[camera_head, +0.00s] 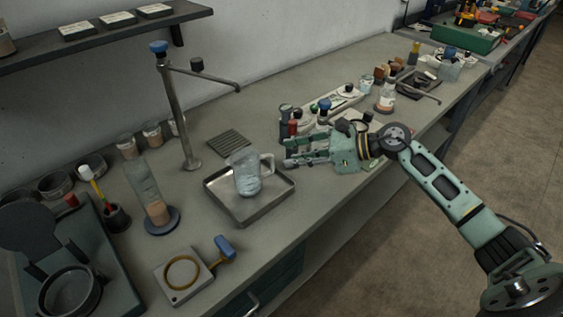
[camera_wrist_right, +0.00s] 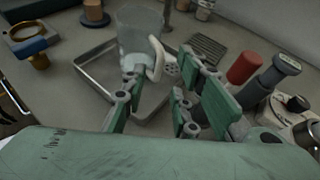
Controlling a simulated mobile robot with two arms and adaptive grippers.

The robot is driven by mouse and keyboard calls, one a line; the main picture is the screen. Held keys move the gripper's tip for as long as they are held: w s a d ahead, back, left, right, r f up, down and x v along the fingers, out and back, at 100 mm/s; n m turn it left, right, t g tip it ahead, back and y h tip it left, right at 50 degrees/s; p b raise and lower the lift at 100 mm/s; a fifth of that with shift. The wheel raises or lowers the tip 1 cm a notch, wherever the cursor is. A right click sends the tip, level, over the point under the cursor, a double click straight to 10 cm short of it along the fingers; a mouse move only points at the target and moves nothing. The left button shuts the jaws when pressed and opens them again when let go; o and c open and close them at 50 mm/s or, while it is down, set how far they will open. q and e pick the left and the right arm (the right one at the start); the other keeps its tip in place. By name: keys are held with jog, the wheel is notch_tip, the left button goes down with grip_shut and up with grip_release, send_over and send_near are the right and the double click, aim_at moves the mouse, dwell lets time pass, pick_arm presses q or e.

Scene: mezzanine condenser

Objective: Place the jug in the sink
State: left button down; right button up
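The clear jug (camera_head: 245,173) with a pale handle stands upright inside the shallow square metal sink (camera_head: 251,213), towards its back. My right gripper (camera_head: 288,152) is to the right of the jug, its fingers pointing at the handle side. In the right wrist view the jug (camera_wrist_right: 139,32) is ahead of the fingers, and its handle shows just beyond the gap between the fingertips (camera_wrist_right: 160,72). The fingers are spread and hold nothing. The sink (camera_wrist_right: 95,75) shows beneath the jug there. My left gripper is not in view.
A tall tap (camera_head: 178,115) rises behind the sink, beside a dark drain grate (camera_head: 227,143). Bottles, including a red-capped one (camera_wrist_right: 244,68), crowd the bench near my right gripper. A blue-handled tool (camera_head: 224,247) and a ring plate (camera_head: 183,272) lie front left.

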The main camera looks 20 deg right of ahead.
jog(key=b+v, duration=0.2)
jog(key=v, duration=0.4)
jog(key=shift+s+d, duration=0.2)
jog(key=shift+d, duration=0.1)
jog(key=shift+r, duration=0.15)
